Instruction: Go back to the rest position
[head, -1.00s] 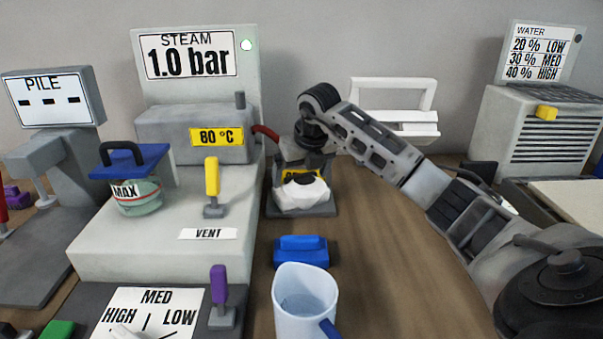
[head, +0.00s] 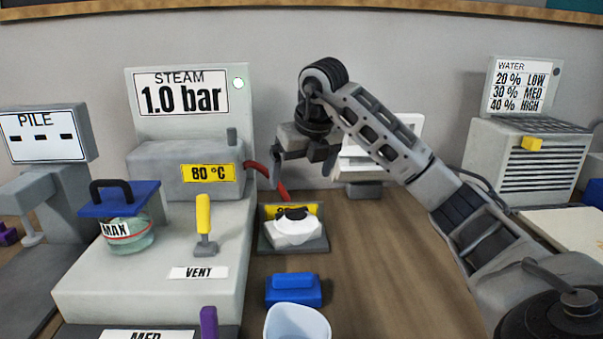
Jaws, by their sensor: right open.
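My right gripper (head: 303,170) hangs from my right arm, which comes in from the right. Its fingers point down and stand apart, with nothing between them. It is in the air above and behind a white lump with a dark top (head: 294,229), which sits on a dark tray (head: 264,244) with a yellow label. The gripper is clear of the lump. My left gripper is not in view.
The steam machine (head: 90,283), with a yellow lever (head: 204,222) and a blue-lidded glass jar (head: 125,236), stands left. A blue block (head: 293,289) and a white jug (head: 297,324) are in front. A white stand (head: 363,161) is behind my arm; the water unit (head: 530,165) is right. Bare wood lies centre-right.

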